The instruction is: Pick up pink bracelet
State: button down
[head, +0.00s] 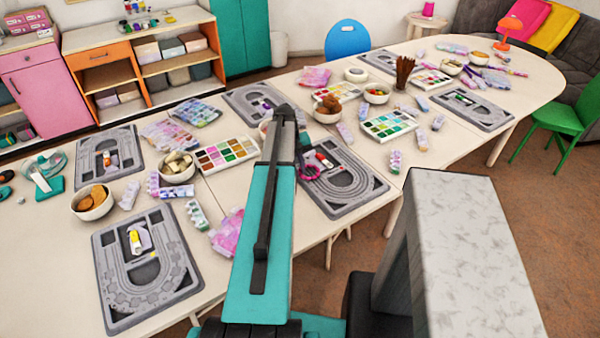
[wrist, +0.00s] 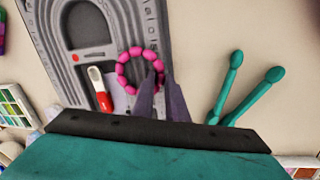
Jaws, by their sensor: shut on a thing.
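The pink bracelet (wrist: 123,70), a ring of round pink beads, is in the middle of the wrist view, in front of a grey bead board (wrist: 60,45). My gripper (wrist: 160,75) has its two dark fingertips close together at the bracelet's right side. It is shut on the bracelet there, and the rest of the ring extends to the left of the fingers. In the head view my arm hides much of the gripper area, over the grey board (head: 358,188) at the table's near edge. I cannot tell how high the bracelet is above the board.
A red and white tool (wrist: 100,90) lies left of the bracelet, and teal handles (wrist: 228,90) lie right of it. Bead palettes (head: 226,153), bowls (head: 177,167) and more boards (head: 148,265) crowd the white table (head: 40,260). A grey-white block (head: 470,260) stands at right.

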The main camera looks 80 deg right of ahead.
jog(key=shift+r+b, duration=0.7)
jog(key=shift+r, duration=0.85)
jog(key=s+a+r+b, duration=0.1)
jog(key=s+a+b, duration=0.2)
jog(key=s+a, duration=0.4)
jog(key=a, duration=0.7)
jog(key=shift+a+r+b, duration=0.15)
jog(key=shift+r+b, duration=0.1)
jog(key=shift+b, duration=0.05)
